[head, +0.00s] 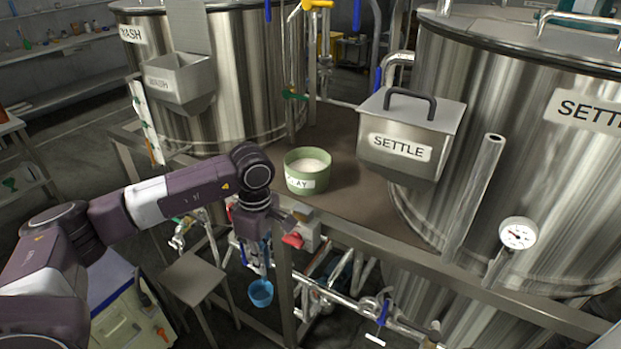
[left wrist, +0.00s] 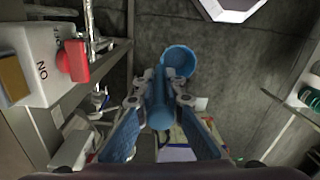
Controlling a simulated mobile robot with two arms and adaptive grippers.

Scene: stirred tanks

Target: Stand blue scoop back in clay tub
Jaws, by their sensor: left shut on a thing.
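The blue scoop (head: 261,292) hangs bowl-down below my left gripper (head: 256,262) in the head view. In the left wrist view the scoop (left wrist: 180,60) has its handle between the two fingers of the left gripper (left wrist: 160,100), which is shut on it. The clay tub (head: 307,172) is a green round pot with a partly hidden label and pale contents. It stands on the brown deck between the tanks, above and to the right of the gripper. The scoop is outside the tub, below deck level. My right gripper is not in view.
A steel tank labelled SETTLE (head: 510,150) stands right, with a SETTLE hopper (head: 410,137) beside the tub. A WASH tank (head: 245,75) stands behind left. The deck's front rail (head: 400,250) lies between gripper and tub. A white box with a red knob (left wrist: 75,60) is close left in the wrist view.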

